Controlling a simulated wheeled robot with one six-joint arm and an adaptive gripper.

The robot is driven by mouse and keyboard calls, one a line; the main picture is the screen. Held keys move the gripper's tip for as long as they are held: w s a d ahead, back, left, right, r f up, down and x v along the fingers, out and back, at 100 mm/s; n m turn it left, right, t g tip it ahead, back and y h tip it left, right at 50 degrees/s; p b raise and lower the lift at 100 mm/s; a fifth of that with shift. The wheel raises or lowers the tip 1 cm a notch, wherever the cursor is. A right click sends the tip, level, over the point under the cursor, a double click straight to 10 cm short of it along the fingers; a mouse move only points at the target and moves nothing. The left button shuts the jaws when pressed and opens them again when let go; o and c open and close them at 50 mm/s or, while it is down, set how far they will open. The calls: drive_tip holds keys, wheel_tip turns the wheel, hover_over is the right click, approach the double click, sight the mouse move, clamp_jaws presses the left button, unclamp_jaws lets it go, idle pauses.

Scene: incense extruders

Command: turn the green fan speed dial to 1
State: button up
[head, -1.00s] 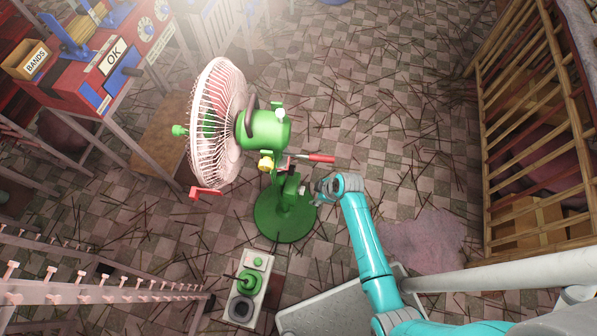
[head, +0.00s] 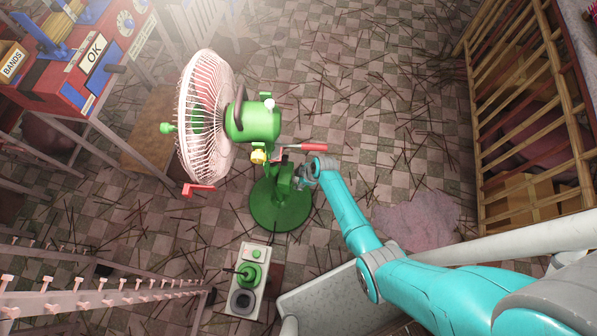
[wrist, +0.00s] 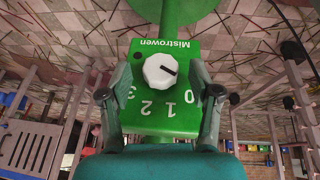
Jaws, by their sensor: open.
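The fan (head: 252,122) has a green motor housing, a white cage and a green round base (head: 282,212). In the wrist view, a green control panel (wrist: 150,123) on its stand carries a white round dial (wrist: 160,70) with a dark pointer line. The line points right and slightly down, toward the 0 side. The numbers 3, 2, 1 and 0 run left to right below the dial. My gripper (wrist: 163,82) is open, its fingers on either side of the panel, with the dial between them and visible gaps. In the head view my gripper (head: 308,177) is beside the stand.
A red-handled lever (head: 305,147) sticks out just above my gripper. A grey box with a green plunger (head: 249,275) stands on the floor below the fan. A peg rack (head: 110,297) is at lower left, a red machine (head: 80,70) at upper left, a wooden slatted rack (head: 480,120) at right.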

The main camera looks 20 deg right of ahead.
drive_tip(key=shift+w+a+f, duration=0.1)
drive_tip(key=shift+f, duration=0.3)
drive_tip(key=c, duration=1.1)
drive_tip(key=shift+g+y, duration=0.5)
drive_tip(key=shift+g, duration=0.1)
drive_tip(key=shift+c, duration=0.2)
drive_tip(key=o, duration=1.1)
drive_tip(key=shift+o, duration=0.2)
